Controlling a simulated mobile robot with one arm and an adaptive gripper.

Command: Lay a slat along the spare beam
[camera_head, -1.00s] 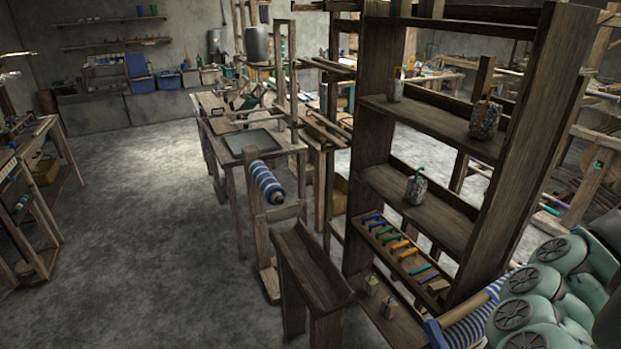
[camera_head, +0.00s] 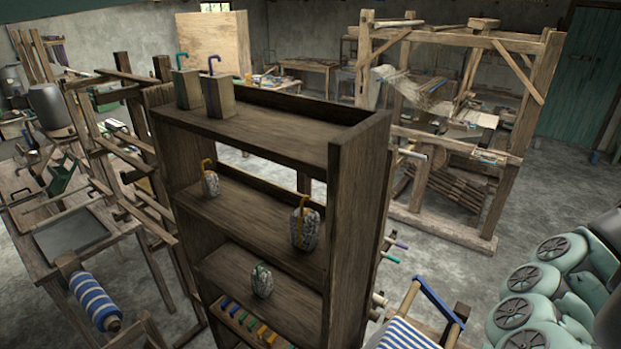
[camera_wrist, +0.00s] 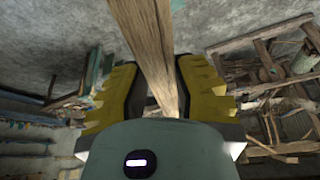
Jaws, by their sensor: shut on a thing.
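My gripper (camera_wrist: 155,82) shows in the wrist view, with its two yellow-and-black fingers shut on a long wooden slat (camera_wrist: 150,35). The slat runs from between the fingers up out of the top of the picture; its far end is out of view. The head view does not show the gripper or the slat. A roll wound with blue-and-white striped cloth (camera_head: 94,300) sits at the lower left in the head view, beside a worktable. I cannot tell whether this roll is the spare beam.
A tall dark shelf (camera_head: 355,190) with stone and wooden weights stands close in front. A large wooden loom (camera_head: 545,90) stands behind it at the right. A striped cloth piece on a frame (camera_head: 402,335) is at the bottom. Open floor (camera_head: 545,190) lies right of the loom.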

